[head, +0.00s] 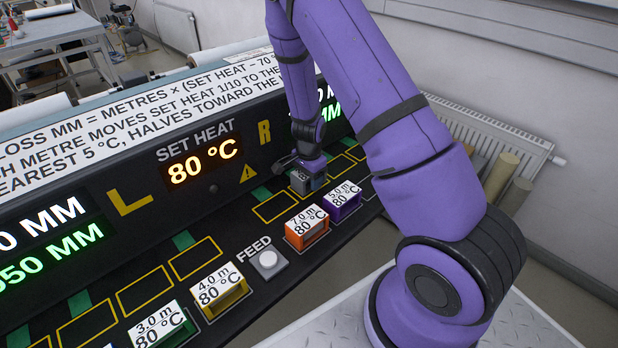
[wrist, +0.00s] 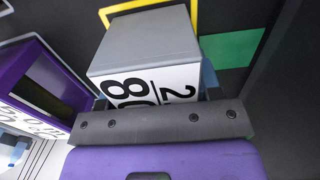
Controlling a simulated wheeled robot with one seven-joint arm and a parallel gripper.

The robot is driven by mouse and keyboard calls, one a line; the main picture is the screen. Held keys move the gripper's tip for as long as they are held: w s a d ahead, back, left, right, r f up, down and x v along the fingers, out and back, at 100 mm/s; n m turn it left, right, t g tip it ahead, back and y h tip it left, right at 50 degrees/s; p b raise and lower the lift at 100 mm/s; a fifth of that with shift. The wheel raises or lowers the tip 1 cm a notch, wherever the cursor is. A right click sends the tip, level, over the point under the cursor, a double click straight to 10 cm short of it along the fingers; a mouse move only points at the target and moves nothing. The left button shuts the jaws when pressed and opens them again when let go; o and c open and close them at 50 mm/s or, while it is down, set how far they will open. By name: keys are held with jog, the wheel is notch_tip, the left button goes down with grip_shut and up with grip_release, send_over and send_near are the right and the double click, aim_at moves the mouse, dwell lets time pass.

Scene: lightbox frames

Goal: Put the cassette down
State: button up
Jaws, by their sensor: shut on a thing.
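My gripper (head: 309,164) is shut on a grey cassette (head: 308,184) over the right half of the dark console, behind the purple cassette. In the wrist view the held cassette (wrist: 145,50) shows a plain grey face and a white label, partly hidden by my gripper (wrist: 150,122). A yellow slot outline (wrist: 194,14) lies just beyond it there. I cannot tell whether the cassette touches the console. A purple cassette (head: 343,200), labelled 5.0 m, and an orange one (head: 307,228), labelled 7.0 m, sit in the front row.
Yellow cassette (head: 220,292) and green cassette (head: 158,326) sit further left in the front row. A FEED button (head: 268,262) lies between the groups. Empty yellow-outlined slots (head: 275,207) line the row behind. The display panel (head: 200,165) rises at the back.

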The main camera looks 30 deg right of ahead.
jog(key=o, duration=1)
notch_tip(320, 180, up, 13)
jog(key=shift+a+f, duration=0.1)
jog(key=shift+f, duration=0.1)
jog(key=s+a+r+n+t+y, duration=0.1)
jog(key=s+a+r+n, duration=0.3)
jog(key=r, duration=0.6)
jog(key=s+a+r+n+t+y, duration=0.15)
jog(key=s+r+n, duration=0.35)
jog(key=r, duration=0.5)
jog(key=s+a+r+n+t+h, duration=0.1)
jog(key=s+r+n, duration=0.2)
jog(key=s, duration=0.6)
jog(key=s+r+n+t+h, duration=0.1)
jog(key=s+r+n, duration=0.2)
jog(key=s+r, duration=0.4)
jog(key=shift+s+a+r+n+t, duration=0.15)
jog(key=shift+s+a+n+t, duration=0.25)
jog(key=shift+s, duration=0.95)
